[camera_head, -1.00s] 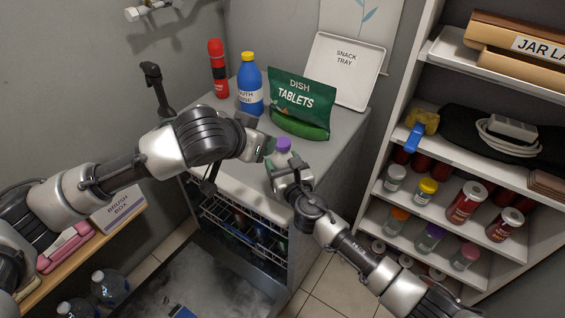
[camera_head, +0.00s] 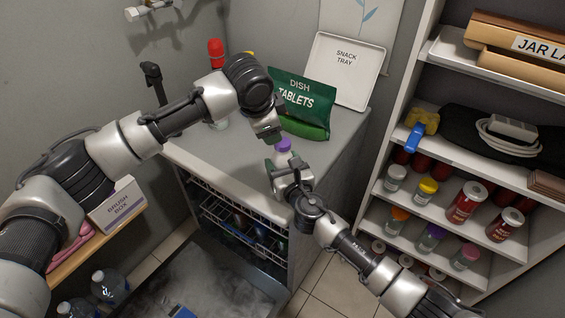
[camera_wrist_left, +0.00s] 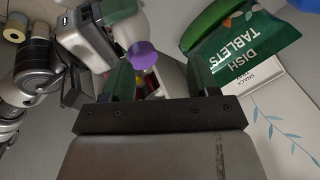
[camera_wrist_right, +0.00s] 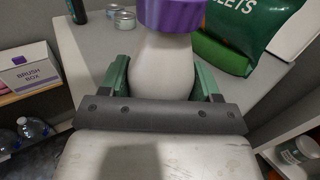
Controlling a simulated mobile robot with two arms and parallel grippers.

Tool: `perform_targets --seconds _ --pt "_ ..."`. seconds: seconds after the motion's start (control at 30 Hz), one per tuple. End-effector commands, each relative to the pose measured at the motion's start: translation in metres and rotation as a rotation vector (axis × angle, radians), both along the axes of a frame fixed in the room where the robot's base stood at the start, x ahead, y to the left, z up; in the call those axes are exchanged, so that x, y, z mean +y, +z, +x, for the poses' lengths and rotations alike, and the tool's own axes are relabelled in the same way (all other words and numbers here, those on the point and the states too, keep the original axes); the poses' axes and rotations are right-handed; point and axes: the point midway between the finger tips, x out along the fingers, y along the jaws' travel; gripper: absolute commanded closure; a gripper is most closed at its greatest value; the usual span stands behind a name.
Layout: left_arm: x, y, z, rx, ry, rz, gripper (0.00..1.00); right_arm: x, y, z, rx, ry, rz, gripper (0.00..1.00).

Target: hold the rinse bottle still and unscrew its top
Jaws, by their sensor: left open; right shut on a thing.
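The rinse bottle, white with a purple top (camera_head: 284,145), is upright over the counter's front part. Its white body (camera_wrist_right: 163,65) fills the gap between my right gripper's fingers in the right wrist view. My right gripper (camera_head: 281,162) is shut around the body, below the top. The purple top (camera_wrist_left: 143,55) sits on the bottle. My left gripper (camera_head: 272,147) is open and empty, just left of the top in the head view. In the left wrist view the top shows beyond the left gripper's fingers (camera_wrist_left: 160,75), nearer one finger; I see no clear contact.
A green dish tablets bag (camera_head: 300,97) and the snack tray (camera_head: 346,70) stand behind on the counter (camera_head: 225,150). A red-capped bottle (camera_head: 216,50) is at the back left. A yellow cap shows behind my left arm. An open dishwasher rack (camera_head: 235,215) lies below; shelves stand right.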

Motion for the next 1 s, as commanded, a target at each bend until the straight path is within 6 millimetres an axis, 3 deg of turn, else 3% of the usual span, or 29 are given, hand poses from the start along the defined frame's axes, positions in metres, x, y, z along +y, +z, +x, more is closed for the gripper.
perform_targets --seconds 0.3,0.6,0.77,1.0 --pt "-0.022 0.024 0.011 0.21 -0.542 0.289 0.4 -0.001 -0.001 0.0 0.001 -0.001 0.0 0.75" --pt "-0.031 0.04 0.006 0.307 -0.824 0.342 0.4 -0.001 -0.001 0.0 0.001 -0.002 0.0 0.75" --pt "-0.031 0.032 0.006 0.314 -0.846 0.345 0.4 -0.001 -0.001 0.0 0.001 -0.002 0.0 0.75" --pt "-0.031 0.0 0.006 0.314 -0.843 0.343 0.4 -0.001 -0.001 0.0 0.002 -0.002 -0.001 0.75"
